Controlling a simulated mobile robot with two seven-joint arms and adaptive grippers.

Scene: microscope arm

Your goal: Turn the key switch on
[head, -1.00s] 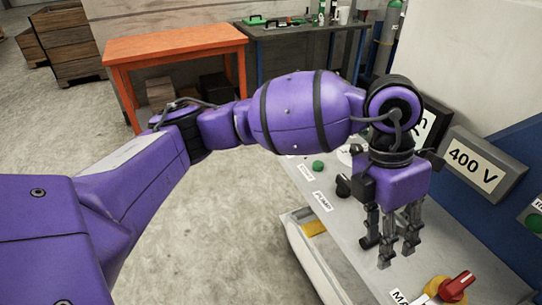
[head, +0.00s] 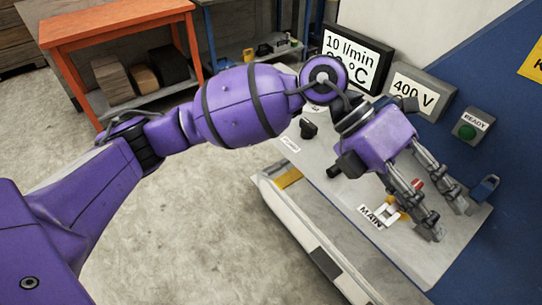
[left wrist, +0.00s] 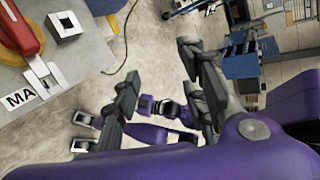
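The control panel (head: 350,205) carries a MAIN label (head: 374,216) with a light square bracket (head: 389,214) beside it. A red handle (head: 417,184) shows partly behind my left gripper (head: 451,222). In the left wrist view the red handle (left wrist: 22,32) sits on a yellow base at the upper left. My left gripper hangs over the panel's right part, its fingers spread and empty; they also show apart in the left wrist view (left wrist: 158,75). I cannot make out which part is the key switch. My right gripper is not recognisable in either view.
A black knob (head: 308,129) stands on the panel's far left part. Display boxes, including the 400 V one (head: 415,92), line the back. A green READY button (head: 466,131) is on the blue wall. An orange table (head: 115,25) stands far off; floor at left is clear.

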